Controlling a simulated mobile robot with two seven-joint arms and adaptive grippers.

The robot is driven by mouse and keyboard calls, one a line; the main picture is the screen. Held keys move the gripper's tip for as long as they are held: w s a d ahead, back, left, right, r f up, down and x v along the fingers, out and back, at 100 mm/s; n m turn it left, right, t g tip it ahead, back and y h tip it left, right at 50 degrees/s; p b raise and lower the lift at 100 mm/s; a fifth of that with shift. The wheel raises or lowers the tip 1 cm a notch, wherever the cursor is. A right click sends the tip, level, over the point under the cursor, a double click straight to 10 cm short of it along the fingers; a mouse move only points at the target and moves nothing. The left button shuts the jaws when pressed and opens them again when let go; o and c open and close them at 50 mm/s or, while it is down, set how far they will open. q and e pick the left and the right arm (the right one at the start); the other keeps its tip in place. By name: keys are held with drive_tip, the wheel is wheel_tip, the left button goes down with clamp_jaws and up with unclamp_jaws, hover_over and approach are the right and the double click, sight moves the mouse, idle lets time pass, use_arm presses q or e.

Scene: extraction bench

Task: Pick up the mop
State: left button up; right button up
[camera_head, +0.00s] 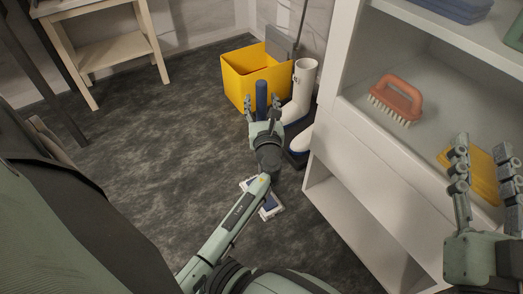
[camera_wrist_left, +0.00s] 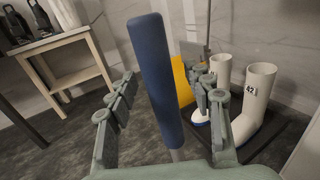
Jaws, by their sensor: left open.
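A blue cylindrical handle grip, which looks like the mop handle (camera_head: 261,98), stands upright in front of the yellow bucket. In the left wrist view the mop handle (camera_wrist_left: 155,75) rises between my fingers, with a thin pale rod below it; the mop head is hidden. My left gripper (camera_head: 262,106) is open, with one finger on each side of the handle. In the left wrist view gaps show between the fingers of my left gripper (camera_wrist_left: 160,105) and the handle. My right gripper (camera_head: 484,170) is open and empty in front of the shelf unit.
The yellow bucket (camera_head: 240,75) has a grey wringer (camera_head: 280,44) with a thin pole. White boots (camera_head: 303,85) stand to its right. A white shelf unit (camera_head: 345,165) holds an orange brush (camera_head: 398,97) and a yellow item (camera_head: 478,170). A blue-and-white packet (camera_head: 270,207) lies on the floor.

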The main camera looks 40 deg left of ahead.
use_arm(q)
drive_tip(key=shift+w+a, duration=0.15)
clamp_jaws()
drive_tip(key=shift+r, duration=0.1)
idle(0.4)
drive_tip(key=shift+r, duration=0.1)
